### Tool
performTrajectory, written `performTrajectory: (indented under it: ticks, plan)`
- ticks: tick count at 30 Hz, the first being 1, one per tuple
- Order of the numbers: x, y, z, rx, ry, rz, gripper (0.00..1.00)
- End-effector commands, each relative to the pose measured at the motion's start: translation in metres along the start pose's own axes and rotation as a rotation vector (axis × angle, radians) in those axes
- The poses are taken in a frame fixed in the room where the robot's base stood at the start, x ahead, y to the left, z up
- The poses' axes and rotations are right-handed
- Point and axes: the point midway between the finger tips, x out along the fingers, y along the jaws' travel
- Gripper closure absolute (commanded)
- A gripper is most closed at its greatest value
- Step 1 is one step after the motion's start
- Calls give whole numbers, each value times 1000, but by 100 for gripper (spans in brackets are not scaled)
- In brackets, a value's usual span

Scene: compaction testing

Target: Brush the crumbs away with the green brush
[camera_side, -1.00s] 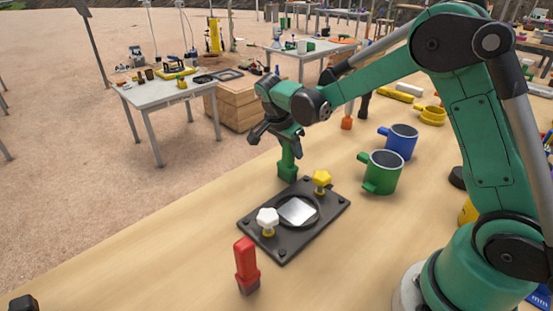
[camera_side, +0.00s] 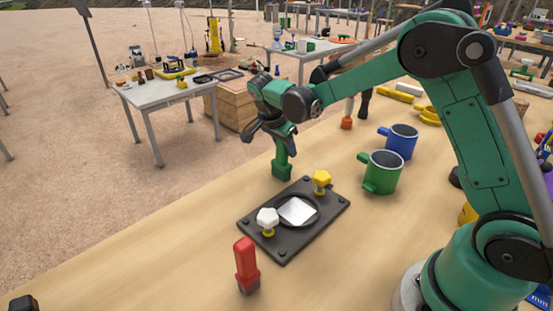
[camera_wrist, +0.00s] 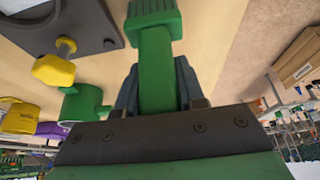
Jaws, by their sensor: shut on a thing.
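My gripper (camera_side: 281,148) is shut on the upright handle of the green brush (camera_side: 281,168), just behind the black plate's back left corner. In the wrist view, the brush (camera_wrist: 155,55) stands between my fingers (camera_wrist: 157,95). I cannot tell whether its lower end touches the table. The black plate (camera_side: 279,247) has a round ring and a pale square in its middle, with a white knob (camera_side: 267,217) and a yellow knob (camera_side: 321,177) on it. I cannot make out any crumbs.
A red-handled brush (camera_side: 246,262) stands at the plate's near side. A green mug (camera_side: 384,172) and a blue mug (camera_side: 402,140) stand to the right. The wooden table (camera_side: 170,262) is bare to the left, up to its edge.

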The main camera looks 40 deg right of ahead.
Motion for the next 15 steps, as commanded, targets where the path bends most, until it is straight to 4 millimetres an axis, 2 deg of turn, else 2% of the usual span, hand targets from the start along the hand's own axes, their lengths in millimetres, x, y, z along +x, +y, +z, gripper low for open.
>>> performTrajectory:
  ticks: [1, 15]
  plan:
    - [2, 0, -5, 2, 0, 1, 100]
    - [-16, 0, 34, -2, 0, 0, 100]
